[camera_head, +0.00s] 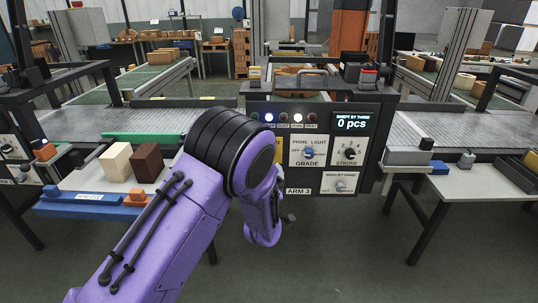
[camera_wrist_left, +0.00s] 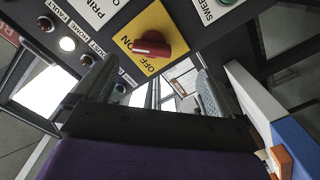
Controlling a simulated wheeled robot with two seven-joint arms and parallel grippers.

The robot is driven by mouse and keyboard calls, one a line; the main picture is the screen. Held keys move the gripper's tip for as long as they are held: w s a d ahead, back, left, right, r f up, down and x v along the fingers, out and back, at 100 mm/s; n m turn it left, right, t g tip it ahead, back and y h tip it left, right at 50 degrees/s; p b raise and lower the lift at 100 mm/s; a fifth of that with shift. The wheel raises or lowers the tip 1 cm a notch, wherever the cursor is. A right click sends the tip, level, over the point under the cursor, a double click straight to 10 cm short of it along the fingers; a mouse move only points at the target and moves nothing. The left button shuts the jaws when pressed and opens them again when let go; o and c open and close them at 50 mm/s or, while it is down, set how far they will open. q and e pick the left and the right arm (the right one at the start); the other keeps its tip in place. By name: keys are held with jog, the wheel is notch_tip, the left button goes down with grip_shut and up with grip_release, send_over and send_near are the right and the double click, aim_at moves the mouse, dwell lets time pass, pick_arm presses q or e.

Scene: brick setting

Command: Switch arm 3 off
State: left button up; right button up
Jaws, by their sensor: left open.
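The ARM 3 panel (camera_head: 298,191) stands ahead in the head view. Its yellow switch plate (camera_head: 285,151) is mostly hidden behind my left arm there. In the left wrist view, the yellow plate (camera_wrist_left: 152,18) carries a red rotary knob (camera_wrist_left: 153,45) with OFF and ON markings around it. The knob's grip lies roughly across the picture; I cannot tell for sure which marking it points to. My left gripper (camera_wrist_left: 152,84) is open and empty, its fingers apart, with the knob in line between them and not touched. In the head view the left gripper (camera_head: 278,212) hangs before the panel. My right gripper is not in view.
The panel also has a GRADE knob (camera_head: 308,153), a STROKE knob (camera_head: 350,152), a lower knob (camera_head: 340,186) and a display (camera_head: 351,123) reading 0 pcs. A blue-edged tray table (camera_head: 85,211) with blocks is at left, a white table (camera_head: 470,186) at right. Open floor lies in front.

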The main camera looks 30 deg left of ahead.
pick_arm(q)
jog(key=x, duration=0.3)
jog(key=r+p+x, duration=0.1)
jog(key=x, duration=0.7)
jog(key=shift+d+r+p, duration=0.1)
jog(key=shift+r+p, duration=0.2)
jog(key=shift+p, duration=0.05)
jog(key=c, duration=1)
